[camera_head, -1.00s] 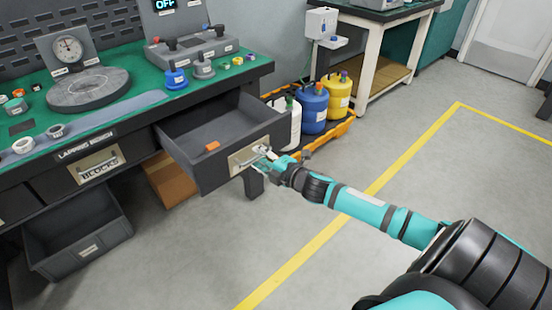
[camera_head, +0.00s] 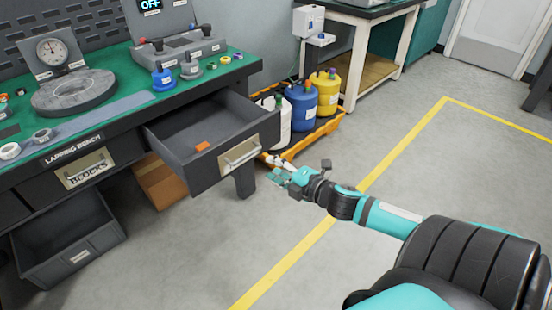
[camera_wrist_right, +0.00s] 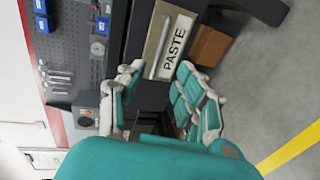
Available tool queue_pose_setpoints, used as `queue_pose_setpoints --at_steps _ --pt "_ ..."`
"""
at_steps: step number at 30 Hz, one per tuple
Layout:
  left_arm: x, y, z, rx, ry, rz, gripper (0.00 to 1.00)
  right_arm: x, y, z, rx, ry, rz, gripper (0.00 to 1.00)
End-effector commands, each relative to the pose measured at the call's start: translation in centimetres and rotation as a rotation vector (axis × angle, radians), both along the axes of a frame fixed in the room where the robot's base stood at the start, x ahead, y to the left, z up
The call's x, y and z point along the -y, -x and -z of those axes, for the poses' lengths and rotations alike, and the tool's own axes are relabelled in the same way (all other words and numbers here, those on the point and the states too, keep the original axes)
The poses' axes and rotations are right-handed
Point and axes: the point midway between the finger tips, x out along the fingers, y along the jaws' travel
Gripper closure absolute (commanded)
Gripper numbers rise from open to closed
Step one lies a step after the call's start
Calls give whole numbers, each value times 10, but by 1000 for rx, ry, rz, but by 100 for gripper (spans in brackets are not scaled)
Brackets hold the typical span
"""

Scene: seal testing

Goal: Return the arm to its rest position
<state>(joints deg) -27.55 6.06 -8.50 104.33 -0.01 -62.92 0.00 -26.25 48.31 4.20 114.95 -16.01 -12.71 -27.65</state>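My right arm comes in from the lower right in the head view. Its teal and grey right gripper (camera_head: 277,170) is just right of the pulled-out drawer (camera_head: 205,172), apart from the metal drawer handle (camera_head: 241,153). In the right wrist view the right gripper (camera_wrist_right: 163,74) has its fingers spread, with nothing between them. Beyond them is a drawer front marked PASTE (camera_wrist_right: 172,42) with its bar handle (camera_wrist_right: 164,48). My left gripper does not show.
The open drawer holds a small orange piece (camera_head: 202,146) and juts out from the green-topped bench (camera_head: 110,112). A yellow-edged tray (camera_head: 312,138) with several containers stands behind the gripper. A yellow floor line (camera_head: 385,167) passes under the arm.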

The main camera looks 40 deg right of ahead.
Motion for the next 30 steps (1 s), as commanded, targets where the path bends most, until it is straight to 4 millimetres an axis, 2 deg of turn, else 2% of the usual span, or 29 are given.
queue_pose_setpoints --at_steps 10,13,14,17,20,21,24,27,30 --pt "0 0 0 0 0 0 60 0 0 2 -2 -4 4 66" --pt "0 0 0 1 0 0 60 3 5 18 -37 -58 53 66" --pt "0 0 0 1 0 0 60 5 8 27 -58 -89 84 66" --pt "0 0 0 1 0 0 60 7 27 77 -169 -245 234 66" --pt "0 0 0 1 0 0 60 -4 59 142 -324 -444 430 66" --pt "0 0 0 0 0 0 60 -14 75 167 -389 -522 506 66" --pt "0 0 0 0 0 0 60 -46 112 218 -540 -685 671 66" --pt "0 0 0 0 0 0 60 -80 144 253 -670 -804 801 66" --pt "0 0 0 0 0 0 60 -113 172 277 -781 -890 901 66"
